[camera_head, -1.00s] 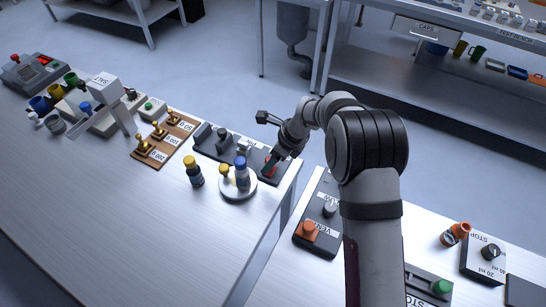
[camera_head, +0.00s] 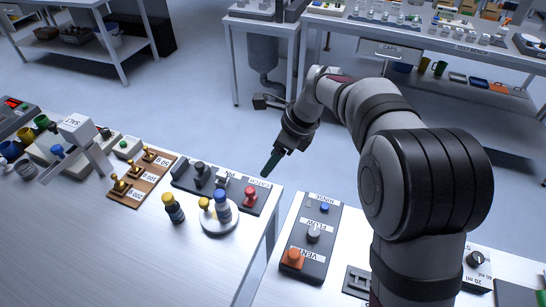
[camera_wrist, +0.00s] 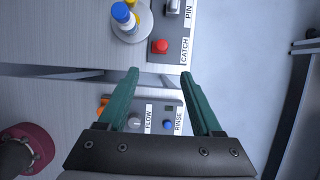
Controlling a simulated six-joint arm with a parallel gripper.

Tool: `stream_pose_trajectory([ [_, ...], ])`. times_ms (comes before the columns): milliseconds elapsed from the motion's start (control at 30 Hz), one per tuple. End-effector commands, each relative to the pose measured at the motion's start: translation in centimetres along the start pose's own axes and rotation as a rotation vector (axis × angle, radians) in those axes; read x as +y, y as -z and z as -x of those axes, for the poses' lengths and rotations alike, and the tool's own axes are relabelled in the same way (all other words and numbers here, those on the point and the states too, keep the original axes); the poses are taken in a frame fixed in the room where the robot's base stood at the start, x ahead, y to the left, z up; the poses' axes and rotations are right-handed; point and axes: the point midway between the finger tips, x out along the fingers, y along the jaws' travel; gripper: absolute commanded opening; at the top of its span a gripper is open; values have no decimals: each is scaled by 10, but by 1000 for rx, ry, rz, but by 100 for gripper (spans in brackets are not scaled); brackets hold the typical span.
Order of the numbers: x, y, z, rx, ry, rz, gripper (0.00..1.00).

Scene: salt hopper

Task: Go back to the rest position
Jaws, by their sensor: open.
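My gripper (camera_head: 273,163) is open and empty, raised in the air just off the right edge of the left bench, above and beyond the red CATCH knob (camera_head: 250,196). In the wrist view the green fingers of my gripper (camera_wrist: 160,100) are spread apart with nothing between them. The red CATCH knob (camera_wrist: 160,46) shows beyond the fingertips there, apart from them. The FLOW knob (camera_wrist: 134,122) and blue RINSE button (camera_wrist: 168,125) lie below, seen between the fingers.
A round white stand (camera_head: 220,225) holds a blue-capped bottle (camera_head: 222,207); a yellow-capped bottle (camera_head: 173,208) stands beside it. The right bench has a VENT-FLOW-RINSE panel (camera_head: 312,240). A gap separates the benches. The SALT hopper (camera_head: 75,140) stands at left. Open floor lies behind.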

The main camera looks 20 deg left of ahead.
Motion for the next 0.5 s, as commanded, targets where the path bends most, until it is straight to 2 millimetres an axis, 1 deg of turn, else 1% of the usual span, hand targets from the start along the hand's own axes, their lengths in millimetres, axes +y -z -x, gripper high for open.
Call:
stream_pose_trajectory([
  [367, 0, 0, 0, 0, 0, 0, 66],
  [433, 3, 6, 7, 5, 2, 21, 66],
  [467, 8, 12, 16, 11, 5, 49, 66],
  [500, 18, 26, 33, 24, 9, 109, 66],
])
